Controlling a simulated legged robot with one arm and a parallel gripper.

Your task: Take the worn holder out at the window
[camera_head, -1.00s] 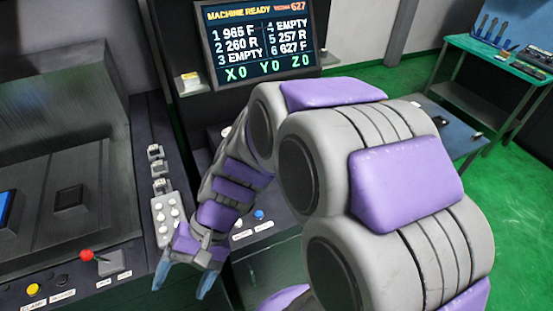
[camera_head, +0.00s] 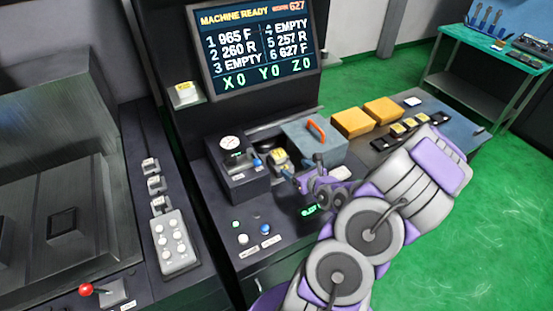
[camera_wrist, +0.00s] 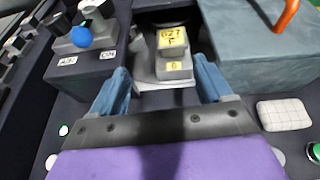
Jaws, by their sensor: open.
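The holder marked 627 F (camera_wrist: 172,38) has a yellow label and sits above a grey block marked 6 (camera_wrist: 174,72), at the window (camera_wrist: 150,6) in the machine front. In the head view the holder (camera_head: 280,157) is a small yellow-topped piece left of the grey-blue box. My gripper (camera_wrist: 162,72) is open and empty, its two blue fingers either side of the block's near end in the wrist view, apart from the holder. In the head view my gripper (camera_head: 304,170) is just right of and nearer than the holder. The screen (camera_head: 258,45) lists 6 as 627 F and shows 627 in red.
A grey-blue box with an orange handle (camera_head: 316,132) stands close on the right. A dark control box with a gauge (camera_head: 232,150) stands on the left. Yellow blocks (camera_head: 352,122) and a row of holders (camera_head: 405,129) lie further right. A white pad (camera_wrist: 284,114) lies near the right finger.

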